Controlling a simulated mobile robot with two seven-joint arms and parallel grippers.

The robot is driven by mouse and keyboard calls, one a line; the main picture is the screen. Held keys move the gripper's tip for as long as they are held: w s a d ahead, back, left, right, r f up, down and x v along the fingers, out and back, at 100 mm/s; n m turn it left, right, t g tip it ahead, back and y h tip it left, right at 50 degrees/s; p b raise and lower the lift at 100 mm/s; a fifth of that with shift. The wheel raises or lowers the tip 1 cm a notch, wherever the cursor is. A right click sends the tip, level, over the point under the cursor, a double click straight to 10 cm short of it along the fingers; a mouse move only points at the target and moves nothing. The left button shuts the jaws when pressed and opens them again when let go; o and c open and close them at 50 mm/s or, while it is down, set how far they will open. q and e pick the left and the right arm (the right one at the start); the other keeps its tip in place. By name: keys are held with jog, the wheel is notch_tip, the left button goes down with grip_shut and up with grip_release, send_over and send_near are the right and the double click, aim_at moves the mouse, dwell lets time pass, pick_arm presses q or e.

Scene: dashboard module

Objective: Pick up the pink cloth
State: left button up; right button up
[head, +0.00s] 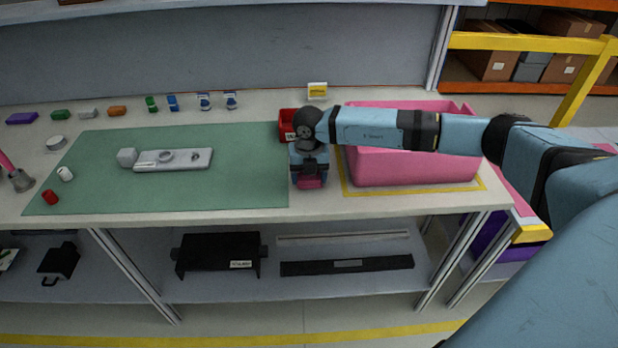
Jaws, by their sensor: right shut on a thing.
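My right gripper (309,176) is at the front of the table, between the green mat and the pink bin. It is shut on the pink cloth (312,183), of which only a small pink patch shows at the fingertips. The gripper hides the rest of the cloth. I cannot tell whether the cloth still touches the tabletop. My left gripper is not in view.
A large pink bin (415,168) stands right of the gripper, partly behind my right arm. A small red bin (286,126) is behind the gripper. The green mat (240,185) holds a grey part (185,159). Several small coloured items line the back.

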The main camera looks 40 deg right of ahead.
notch_tip(320, 180, up, 19)
dwell(0.4)
jog(key=o, duration=0.4)
jog(key=shift+c, duration=1.5)
